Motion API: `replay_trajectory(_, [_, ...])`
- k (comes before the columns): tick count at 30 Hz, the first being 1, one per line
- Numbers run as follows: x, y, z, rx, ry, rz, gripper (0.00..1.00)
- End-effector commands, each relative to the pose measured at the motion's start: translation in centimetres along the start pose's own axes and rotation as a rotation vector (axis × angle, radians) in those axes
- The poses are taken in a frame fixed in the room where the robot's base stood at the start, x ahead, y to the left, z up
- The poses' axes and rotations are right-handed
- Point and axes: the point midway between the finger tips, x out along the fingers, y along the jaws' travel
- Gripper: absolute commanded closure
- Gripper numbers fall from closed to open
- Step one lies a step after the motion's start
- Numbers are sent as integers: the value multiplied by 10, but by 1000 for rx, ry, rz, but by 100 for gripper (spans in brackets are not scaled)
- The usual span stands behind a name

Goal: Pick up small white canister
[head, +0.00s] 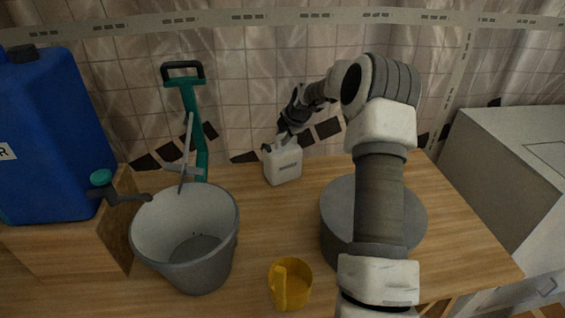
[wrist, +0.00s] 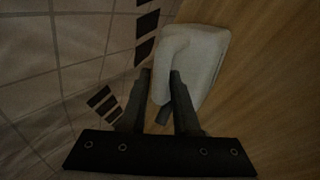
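The small white canister (head: 284,167) stands upright on the wooden counter against the tiled wall, with a label on its front. My gripper (head: 283,137) is at its top, reaching down from behind and above. In the wrist view the canister (wrist: 207,60) lies beyond my fingers, and its handle side reaches between them. My gripper (wrist: 160,75) has its two fingers apart, one on each side of that white part. A small gap seems to show beside the left finger. The right finger overlaps the canister's body. Contact is too dark to make out.
A grey bucket (head: 172,262) and a yellow mug (head: 290,285) stand in front on the counter (head: 260,220). A round grey container (head: 338,225) is to the right, partly behind my arm. A blue jug (head: 50,140) and a teal-handled tool (head: 190,110) are left.

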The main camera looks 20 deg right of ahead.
Motion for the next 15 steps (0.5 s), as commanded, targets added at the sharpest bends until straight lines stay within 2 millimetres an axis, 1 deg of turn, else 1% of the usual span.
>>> replay_trajectory(1, [0, 0, 0, 0, 0, 0, 74])
replay_trajectory(5, [0, 0, 0, 0, 1, -1, 97])
replay_trajectory(6, [0, 0, 0, 0, 1, -1, 100])
replay_trajectory(13, [0, 0, 0, 0, 1, -1, 100])
replay_trajectory(15, [-2, 3, 0, 0, -1, 5, 100])
